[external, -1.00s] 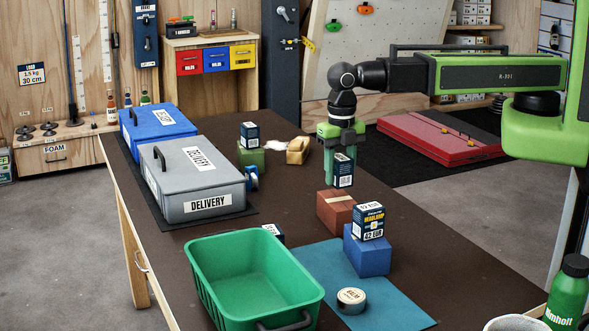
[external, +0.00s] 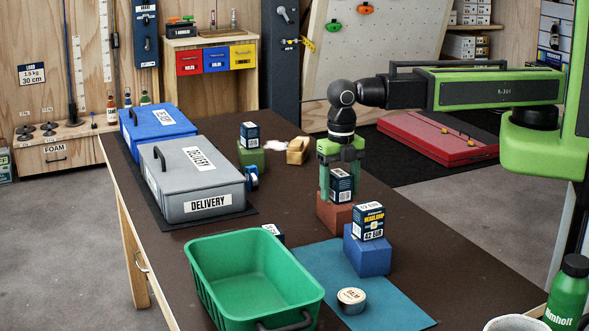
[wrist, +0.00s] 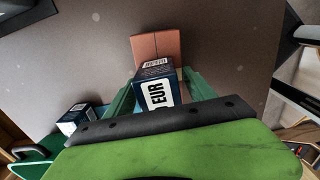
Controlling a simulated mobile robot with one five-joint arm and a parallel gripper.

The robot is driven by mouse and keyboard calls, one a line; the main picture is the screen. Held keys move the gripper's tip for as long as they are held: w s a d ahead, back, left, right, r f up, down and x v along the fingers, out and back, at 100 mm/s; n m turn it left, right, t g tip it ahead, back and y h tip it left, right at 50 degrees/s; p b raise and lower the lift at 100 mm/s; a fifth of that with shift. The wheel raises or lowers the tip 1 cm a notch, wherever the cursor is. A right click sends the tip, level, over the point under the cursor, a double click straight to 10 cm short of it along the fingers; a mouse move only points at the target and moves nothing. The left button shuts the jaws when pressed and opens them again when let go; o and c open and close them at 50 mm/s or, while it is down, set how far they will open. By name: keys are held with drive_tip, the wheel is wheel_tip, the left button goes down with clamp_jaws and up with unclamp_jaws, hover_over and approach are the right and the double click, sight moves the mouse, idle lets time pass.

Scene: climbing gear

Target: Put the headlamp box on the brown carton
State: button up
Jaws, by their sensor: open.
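A dark blue printed box (external: 341,186) stands upright on the brown carton (external: 336,218), as far as the external view shows. My gripper (external: 340,192) points down over it, open, with a green finger on each side of the box. In the wrist view the box (wrist: 155,88) sits between the fingers, with "EUR" on its label, and the carton (wrist: 157,46) shows behind it. A similar box marked "HEADLAMP" and "42 EUR" (external: 368,222) stands on a blue block (external: 367,256). The name on the box between my fingers is not readable.
A green bin (external: 250,285) stands at the front, with another dark box (external: 272,233) partly hidden behind it. A further dark box (external: 249,134) stands on a green block (external: 250,156). A tape-like tin (external: 351,300) lies on the blue mat (external: 395,302).

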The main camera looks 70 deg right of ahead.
sight(340, 173)
wheel_tip(340, 173, up, 12)
drive_tip(key=p, duration=1.2)
drive_tip(key=shift+r, duration=0.25)
drive_tip(key=shift+f, duration=0.1)
drive_tip(key=w+d+m, duration=0.3)
drive_tip(key=d+m, duration=2.4)
drive_tip(key=d, duration=0.8)
drive_tip(key=f+b, duration=0.4)
drive_tip(key=shift+s+f, duration=0.2)
drive_tip(key=shift+f, duration=0.05)
